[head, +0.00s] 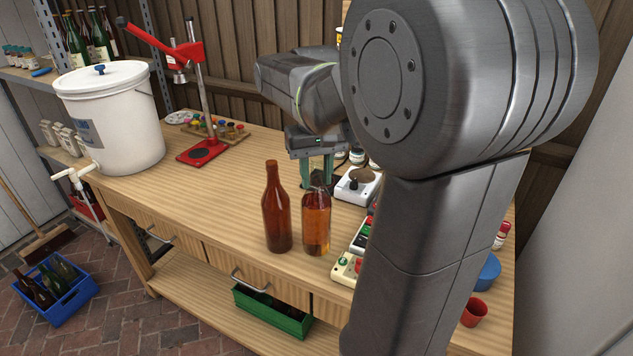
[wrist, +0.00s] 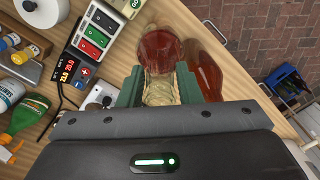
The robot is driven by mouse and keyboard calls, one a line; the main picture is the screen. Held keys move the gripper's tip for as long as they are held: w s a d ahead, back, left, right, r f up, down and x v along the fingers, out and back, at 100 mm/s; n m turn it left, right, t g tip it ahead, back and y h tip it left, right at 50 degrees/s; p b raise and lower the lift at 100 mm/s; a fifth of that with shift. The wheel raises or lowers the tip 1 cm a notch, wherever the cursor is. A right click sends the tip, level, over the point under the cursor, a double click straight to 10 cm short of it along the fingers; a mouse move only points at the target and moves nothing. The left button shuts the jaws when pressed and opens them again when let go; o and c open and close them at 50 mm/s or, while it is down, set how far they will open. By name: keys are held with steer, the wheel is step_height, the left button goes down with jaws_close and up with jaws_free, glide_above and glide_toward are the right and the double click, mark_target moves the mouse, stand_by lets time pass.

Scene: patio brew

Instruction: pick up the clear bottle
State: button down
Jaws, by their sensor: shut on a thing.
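The clear bottle (head: 316,228), filled with amber liquid, is upright at the front of the wooden bench. My gripper (head: 317,168) comes down from above and is shut on its neck. In the wrist view the clear neck (wrist: 160,92) sits between the two green fingers of my gripper (wrist: 159,80), with the amber body beyond. I cannot tell whether the bottle's base touches the bench. A brown bottle (head: 277,215) stands close on its left; it also shows in the wrist view (wrist: 208,75).
A control box with colored buttons (head: 347,267) is close on the right of the bottles. A white scale (head: 352,190) stands behind. A red capper (head: 202,150) and white bucket (head: 110,120) are at left. The bench (head: 215,205) is clear left of the bottles.

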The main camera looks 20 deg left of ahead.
step_height(320, 180, up, 6)
stand_by(0.7)
steer(key=shift+r, duration=0.15)
